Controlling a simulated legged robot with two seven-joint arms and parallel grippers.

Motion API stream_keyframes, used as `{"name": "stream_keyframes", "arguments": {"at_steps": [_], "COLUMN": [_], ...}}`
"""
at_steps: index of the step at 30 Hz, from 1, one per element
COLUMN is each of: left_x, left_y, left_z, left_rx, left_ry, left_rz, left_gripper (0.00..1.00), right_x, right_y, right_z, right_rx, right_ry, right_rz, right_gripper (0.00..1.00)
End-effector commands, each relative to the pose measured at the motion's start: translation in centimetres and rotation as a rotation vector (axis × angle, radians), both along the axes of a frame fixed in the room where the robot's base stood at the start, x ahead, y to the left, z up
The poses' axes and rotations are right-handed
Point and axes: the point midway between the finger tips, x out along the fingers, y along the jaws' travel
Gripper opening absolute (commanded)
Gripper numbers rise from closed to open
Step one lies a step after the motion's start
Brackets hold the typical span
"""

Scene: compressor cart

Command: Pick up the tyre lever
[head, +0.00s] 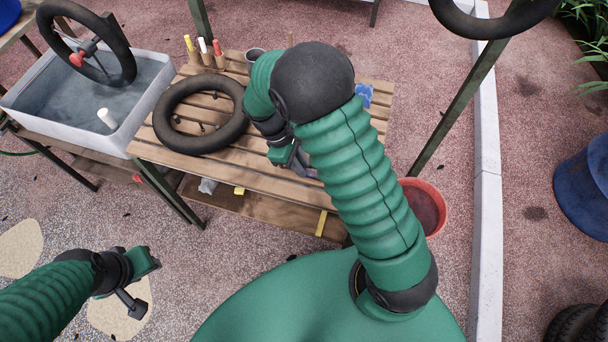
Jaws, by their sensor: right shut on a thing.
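My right gripper (290,160) reaches down over the front part of the slatted wooden table (225,167). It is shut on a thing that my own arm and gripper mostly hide. A small greyish piece shows beside the jaws, and I take it to be the tyre lever (308,172), though its shape cannot be made out. My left gripper (146,283) is at the lower left, away from the table and above the ground. Its fingers are apart and nothing is between them.
A black inner tube (200,113) lies on the table, with several markers (203,46) and a grey cup (255,56) behind. A water basin (88,92) with another tube (86,42) stands left. A red bucket (423,205) stands right of the table.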

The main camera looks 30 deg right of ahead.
Motion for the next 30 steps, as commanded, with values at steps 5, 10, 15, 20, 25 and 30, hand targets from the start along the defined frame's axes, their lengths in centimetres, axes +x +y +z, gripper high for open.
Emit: {"name": "stream_keyframes", "arguments": {"at_steps": [5, 10, 15, 20, 25, 30], "left_x": [0.0, 0.0, 0.0, 0.0, 0.0, 0.0], "left_y": [0.0, 0.0, 0.0, 0.0, 0.0, 0.0], "left_z": [-0.6, -0.6, -0.5, -0.2, 0.0, 0.1], "left_rx": [0.0, 0.0, 0.0, 0.0, 0.0, 0.0], "left_ry": [0.0, 0.0, 0.0, 0.0, 0.0, 0.0], "left_rz": [0.0, 0.0, 0.0, 0.0, 0.0, 0.0], "left_gripper": [0.36, 0.36, 0.36, 0.36, 0.36, 0.36], "right_x": [-1.5, -1.5, -1.4, -1.5, 0.1, 3.9], "right_y": [0.7, 0.9, 1.1, 1.2, 0.0, -2.7], "right_z": [-1.8, -1.8, -1.1, 0.9, 2.3, 3.0], "right_rx": [0.013, 0.014, 0.014, 0.013, 0.009, 0.006], "right_ry": [0.04, 0.041, 0.04, 0.039, 0.035, 0.03], "right_rz": [-0.003, 0.001, 0.003, 0.003, -0.001, -0.004], "right_gripper": [0.0, 0.0, 0.0, 0.0, 0.0, 0.0]}}
